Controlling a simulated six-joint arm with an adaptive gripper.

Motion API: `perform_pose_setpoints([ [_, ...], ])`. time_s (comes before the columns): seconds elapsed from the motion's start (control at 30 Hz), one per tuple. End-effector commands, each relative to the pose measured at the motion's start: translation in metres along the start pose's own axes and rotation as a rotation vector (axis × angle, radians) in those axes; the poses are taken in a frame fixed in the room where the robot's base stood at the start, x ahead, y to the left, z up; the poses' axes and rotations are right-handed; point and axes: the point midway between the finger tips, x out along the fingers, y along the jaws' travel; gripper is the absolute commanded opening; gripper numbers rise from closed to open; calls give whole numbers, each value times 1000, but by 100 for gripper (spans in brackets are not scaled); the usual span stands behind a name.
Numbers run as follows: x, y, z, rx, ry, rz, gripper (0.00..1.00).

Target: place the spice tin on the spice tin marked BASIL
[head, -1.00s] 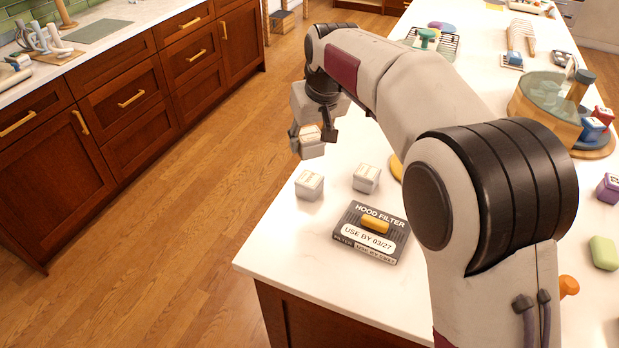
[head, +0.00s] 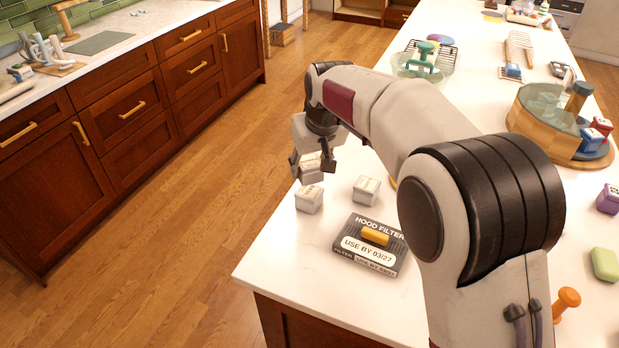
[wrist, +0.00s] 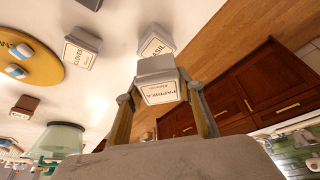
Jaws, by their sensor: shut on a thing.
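My gripper (head: 312,162) is shut on a pale grey spice tin (head: 309,174), labelled PAPRIKA in the wrist view (wrist: 160,91). The tin marked BASIL (wrist: 156,40) shows just beyond the held tin in the wrist view, its label partly covered. It appears to be the left tin (head: 309,200) on the counter in the head view. The held tin is above or just behind it there; I cannot tell whether they touch. The tin marked CLOVES (wrist: 82,48) stands apart, and appears as the right tin (head: 366,190) in the head view.
A hood filter box (head: 370,245) with a yellow bar lies in front of the tins on the white counter. The counter's left edge is close to the BASIL tin. A round wooden stand (head: 530,125) with glass is at the right. My arm hides part of the counter.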

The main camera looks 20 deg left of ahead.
Motion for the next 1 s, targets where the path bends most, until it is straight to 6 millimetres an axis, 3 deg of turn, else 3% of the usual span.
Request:
perform_pose_setpoints([
  [0.17,3,0,2,0,-1,0,15],
  [0.53,35,0,15,0,-1,0,15],
  [1.0,39,0,16,0,0,0,15],
])
